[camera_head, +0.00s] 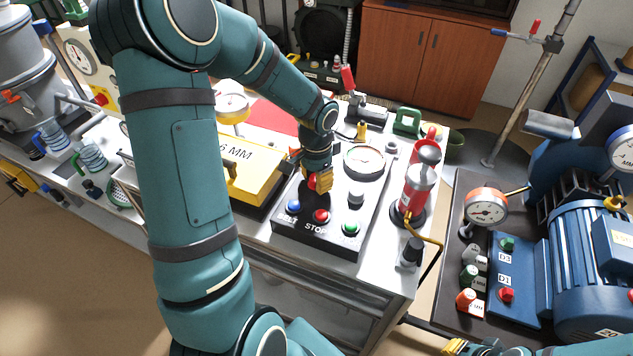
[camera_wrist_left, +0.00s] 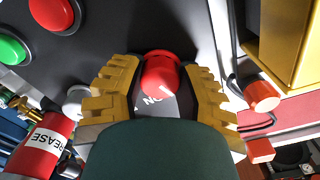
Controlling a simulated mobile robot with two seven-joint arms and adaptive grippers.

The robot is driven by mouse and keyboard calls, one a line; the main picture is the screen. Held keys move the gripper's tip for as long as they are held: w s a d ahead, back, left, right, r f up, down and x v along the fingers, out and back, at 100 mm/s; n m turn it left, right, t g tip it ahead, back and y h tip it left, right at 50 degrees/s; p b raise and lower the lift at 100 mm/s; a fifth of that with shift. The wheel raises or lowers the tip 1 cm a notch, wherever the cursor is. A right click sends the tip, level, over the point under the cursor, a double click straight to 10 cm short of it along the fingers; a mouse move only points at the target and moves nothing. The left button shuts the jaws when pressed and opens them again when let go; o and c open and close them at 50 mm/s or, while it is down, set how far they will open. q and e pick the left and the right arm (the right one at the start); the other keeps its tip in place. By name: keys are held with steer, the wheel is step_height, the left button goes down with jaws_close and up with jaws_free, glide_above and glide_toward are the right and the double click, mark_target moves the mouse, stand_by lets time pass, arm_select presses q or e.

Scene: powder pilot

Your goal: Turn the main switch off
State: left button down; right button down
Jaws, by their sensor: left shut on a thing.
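The main switch is a red rotary knob (camera_head: 312,182) on a black control panel (camera_head: 295,245). My left gripper (camera_head: 318,183) reaches down to it from above. In the left wrist view the red knob (camera_wrist_left: 160,74) sits between the two yellow fingers of my left gripper (camera_wrist_left: 158,90), which are shut on it. A white mark shows on the knob, and white lettering that looks like ON, upside down, lies beside it. My right gripper (camera_head: 455,346) shows only as a yellow tip at the bottom edge; its fingers are mostly cut off.
The panel also has a blue button (camera_head: 293,206), a red button (camera_head: 321,216), a green button (camera_head: 350,229), a grey knob (camera_head: 355,198) and a round gauge (camera_head: 364,161). A yellow box (camera_head: 250,170) stands left of the panel.

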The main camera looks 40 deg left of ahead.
arm_select(q)
steer(key=shift+f+n+b, duration=0.1)
steer(key=shift+n+b, duration=0.35)
steer(key=shift+n, duration=0.75)
steer(key=c, duration=0.6)
jaws_free()
steer(key=shift+o, duration=0.2)
step_height(320, 180, up, 12)
